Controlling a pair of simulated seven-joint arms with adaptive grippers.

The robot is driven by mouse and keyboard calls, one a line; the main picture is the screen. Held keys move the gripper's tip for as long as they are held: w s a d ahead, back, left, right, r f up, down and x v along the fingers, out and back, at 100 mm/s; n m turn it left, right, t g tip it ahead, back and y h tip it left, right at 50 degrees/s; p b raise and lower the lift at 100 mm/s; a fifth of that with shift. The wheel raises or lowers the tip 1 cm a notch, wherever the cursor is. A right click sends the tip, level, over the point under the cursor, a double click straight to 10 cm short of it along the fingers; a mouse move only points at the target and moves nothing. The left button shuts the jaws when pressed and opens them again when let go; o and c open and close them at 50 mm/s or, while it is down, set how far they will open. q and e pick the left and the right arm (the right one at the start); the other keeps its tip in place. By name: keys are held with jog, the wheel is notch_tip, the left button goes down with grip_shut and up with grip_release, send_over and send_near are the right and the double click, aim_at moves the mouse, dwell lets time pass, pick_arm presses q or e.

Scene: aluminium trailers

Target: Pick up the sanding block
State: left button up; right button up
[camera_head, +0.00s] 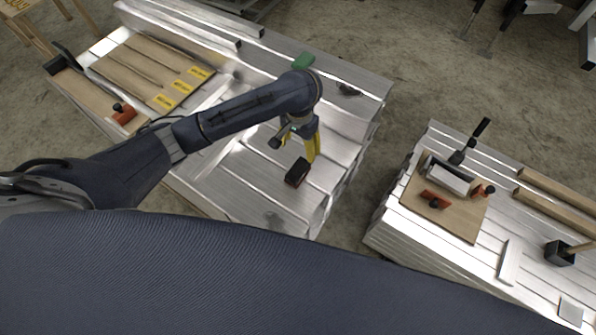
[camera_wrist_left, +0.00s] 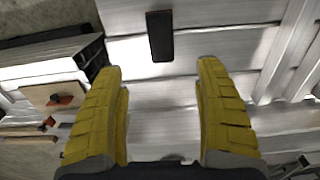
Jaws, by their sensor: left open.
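A small dark block with a reddish side, which looks like the sanding block (camera_head: 297,172), lies on the left aluminium trailer bed (camera_head: 240,195). In the left wrist view the block (camera_wrist_left: 159,36) is a black upright bar, just beyond the fingertips and centred between them. My left gripper (camera_head: 311,156) has yellow fingers pointing down close beside the block, apart from it as far as I can tell. In the left wrist view the gripper (camera_wrist_left: 161,68) is open, with nothing between its fingers. My right gripper is not in view.
A wooden board with yellow labels (camera_head: 165,65) and an orange-and-black tool (camera_head: 123,113) are on the left of this trailer. A second trailer (camera_head: 400,235) on the right carries clamps, a board and wooden bars. A gap separates the trailers.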

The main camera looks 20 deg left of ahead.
aim_at(298, 169)
pick_arm(q)
notch_tip(298, 169, down, 16)
jog(key=shift+a+r, duration=0.15)
jog(key=shift+r, duration=0.05)
dwell(0.7)
jog(key=shift+c, duration=0.3)
jog(key=c, duration=1.3)
jog(key=shift+r, duration=0.1)
notch_tip(298, 169, up, 20)
jog(key=shift+f, duration=0.1)
